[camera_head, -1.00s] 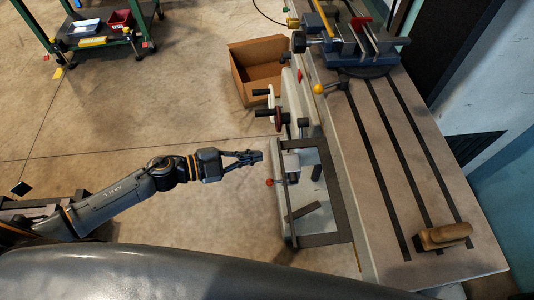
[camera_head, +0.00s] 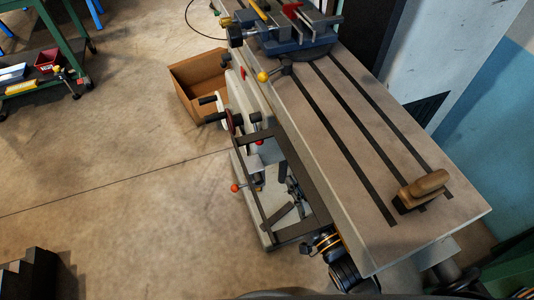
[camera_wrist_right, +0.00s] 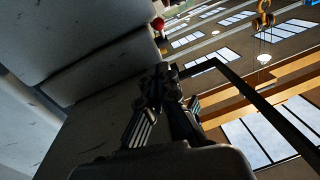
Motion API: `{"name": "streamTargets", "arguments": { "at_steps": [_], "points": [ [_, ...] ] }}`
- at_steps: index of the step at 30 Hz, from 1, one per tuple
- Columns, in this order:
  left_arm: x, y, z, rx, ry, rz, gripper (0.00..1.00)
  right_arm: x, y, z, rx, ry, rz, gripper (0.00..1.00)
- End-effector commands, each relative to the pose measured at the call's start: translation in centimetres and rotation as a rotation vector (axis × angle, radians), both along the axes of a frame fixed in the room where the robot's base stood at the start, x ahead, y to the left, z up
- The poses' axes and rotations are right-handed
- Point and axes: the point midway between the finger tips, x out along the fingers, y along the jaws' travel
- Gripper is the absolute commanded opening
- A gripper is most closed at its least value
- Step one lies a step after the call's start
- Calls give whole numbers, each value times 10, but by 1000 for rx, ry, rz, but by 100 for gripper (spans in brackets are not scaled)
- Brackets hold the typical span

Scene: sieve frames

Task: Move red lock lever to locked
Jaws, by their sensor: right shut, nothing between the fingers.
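A lever with a red ball knob (camera_head: 235,187) sticks out to the left from the lower part of the grey machine. A second red knob (camera_head: 258,142) shows farther up, by a metal block. I cannot tell which one is the lock lever. My right gripper (camera_head: 293,188) is shut and empty, inside the dark rectangular frame below the table edge, to the right of both knobs and apart from them. In the right wrist view its fingers (camera_wrist_right: 163,85) show near a pale machine wall, with a red knob (camera_wrist_right: 158,24) beyond them. My left gripper is out of view.
The dark frame (camera_head: 262,210) surrounds my right gripper closely. The slotted machine table (camera_head: 350,170) lies to its right, with a wooden-handled tool (camera_head: 425,185) on it. A blue vise (camera_head: 295,38) is at the back. A cardboard box (camera_head: 190,80) stands on the floor.

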Motion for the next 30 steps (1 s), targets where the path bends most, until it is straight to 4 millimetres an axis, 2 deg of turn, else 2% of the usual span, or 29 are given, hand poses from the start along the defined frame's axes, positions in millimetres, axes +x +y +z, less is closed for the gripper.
{"name": "streamTargets", "arguments": {
  "at_steps": [1,3,8,20,24,30],
  "points": [
    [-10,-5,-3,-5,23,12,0,-1,1,8,8,-17,4,0],
    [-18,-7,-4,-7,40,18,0,1,3,14,16,-29,7,0],
    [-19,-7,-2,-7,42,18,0,17,10,17,18,-32,6,0],
    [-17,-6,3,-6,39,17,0,93,45,21,16,-30,6,0],
    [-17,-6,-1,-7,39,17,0,106,53,3,16,-26,6,0],
    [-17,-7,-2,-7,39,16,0,115,58,-6,14,-27,6,0]
  ]
}}
